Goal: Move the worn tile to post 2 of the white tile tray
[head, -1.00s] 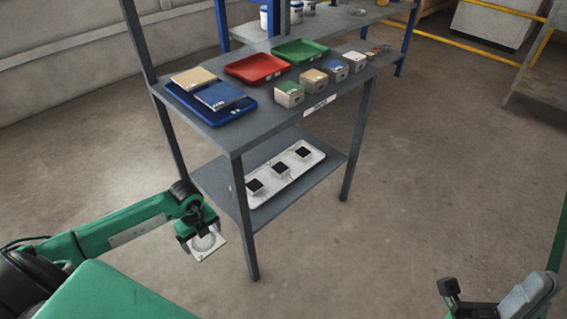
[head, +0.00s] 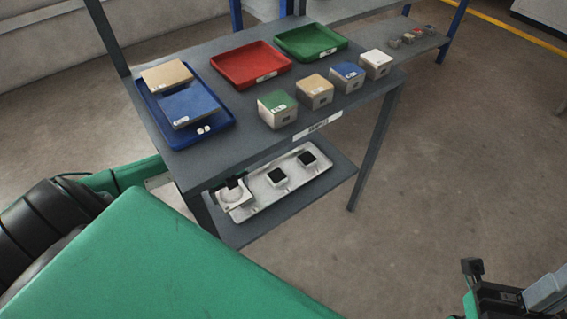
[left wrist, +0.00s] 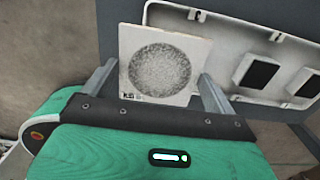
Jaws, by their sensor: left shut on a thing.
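The worn tile (left wrist: 160,72) is a white square with a speckled grey disc and a small printed mark. My left gripper (left wrist: 158,88) is shut on it, one finger at each side edge. In the head view the worn tile (head: 232,194) is over the near left end of the white tile tray (head: 262,209); whether it touches cannot be told. The tray lies on the lower shelf, also beside the tile in the left wrist view (left wrist: 222,24). Two black-topped posts show, the middle (head: 277,176) and far right (head: 307,158); the near left post is hidden. My right gripper (head: 500,290) is at the lower right.
The upper shelf (head: 215,160) overhangs the tray. It holds a blue tray (head: 222,128) with tan and blue slabs, a red tray (head: 250,65), a green tray (head: 310,42) and several small blocks with coloured tops. A shelf leg (head: 375,150) stands right of the tray.

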